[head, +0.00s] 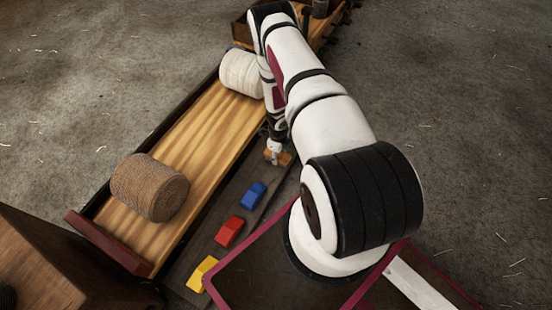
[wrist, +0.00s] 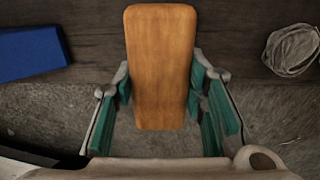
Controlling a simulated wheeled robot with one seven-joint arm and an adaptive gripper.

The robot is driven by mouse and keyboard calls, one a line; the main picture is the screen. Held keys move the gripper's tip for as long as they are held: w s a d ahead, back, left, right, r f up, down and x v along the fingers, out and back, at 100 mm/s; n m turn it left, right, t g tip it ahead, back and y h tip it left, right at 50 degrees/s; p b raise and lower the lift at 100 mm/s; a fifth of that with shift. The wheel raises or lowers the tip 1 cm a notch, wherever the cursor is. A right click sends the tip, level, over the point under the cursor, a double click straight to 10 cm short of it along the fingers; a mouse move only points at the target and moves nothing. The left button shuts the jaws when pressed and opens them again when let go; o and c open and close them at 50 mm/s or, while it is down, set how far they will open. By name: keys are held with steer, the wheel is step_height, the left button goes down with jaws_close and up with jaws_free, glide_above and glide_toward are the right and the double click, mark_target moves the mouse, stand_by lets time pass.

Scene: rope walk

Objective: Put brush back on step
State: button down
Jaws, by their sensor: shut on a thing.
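The brush (wrist: 160,67) shows in the wrist view as a long orange-brown wooden block with rounded corners. My gripper (wrist: 160,95) is shut on it, with a teal-padded finger along each side. In the head view the brush (head: 285,159) is a small brown piece under my gripper (head: 270,140), partly hidden by my arm. The step (head: 188,262) is the low dark plank along the right side of the wooden bench; it also shows in the wrist view (wrist: 225,40). The brush is over the step's edge. I cannot tell whether it touches the step.
On the step stand a blue block (head: 253,195), a red block (head: 229,231) and a yellow block (head: 202,274). The bench (head: 200,130) carries a brown twine spool (head: 150,187) and a white spool (head: 242,73). A pale grey round bundle (wrist: 292,50) lies right of the brush.

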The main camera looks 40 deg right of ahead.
steer(key=shift+w+a, duration=0.15)
steer(key=shift+w, duration=0.55)
steer(key=shift+s+f+b, duration=0.1)
steer(key=shift+f+b, duration=1.2)
steer(key=shift+f, duration=0.4)
steer(key=shift+f, duration=0.1)
steer(key=c, duration=1)
jaws_free()
